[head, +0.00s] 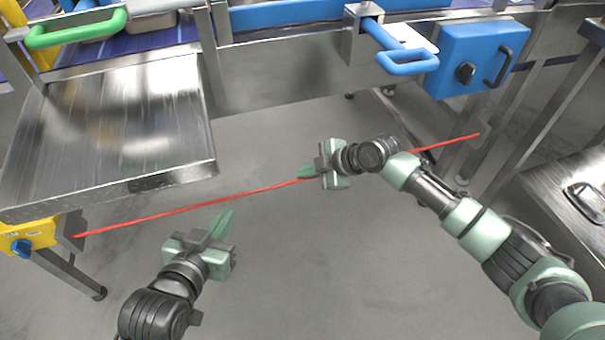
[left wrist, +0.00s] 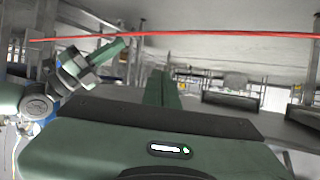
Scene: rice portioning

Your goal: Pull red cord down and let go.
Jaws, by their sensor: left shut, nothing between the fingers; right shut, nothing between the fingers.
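The red cord (head: 185,204) runs taut across the space, from a yellow box at the left to a bracket on a post at the right. In the left wrist view the cord (left wrist: 220,33) crosses along the top. My left gripper (head: 222,220) is shut and empty, in front of the cord and apart from it in the head view; its fingers also show in the left wrist view (left wrist: 161,88). My right gripper (head: 306,172) is shut and empty, with its fingertips overlapping the cord. Whether they touch it I cannot tell. My right gripper and arm hide part of the cord.
A steel table (head: 110,130) stands at the left, above the yellow box (head: 28,235). A conveyor with a green handle (head: 75,32) and a blue handle (head: 405,62) lies behind. A blue box (head: 470,55) is at the back right. A steel cabinet (head: 565,205) stands at the right. The floor between is clear.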

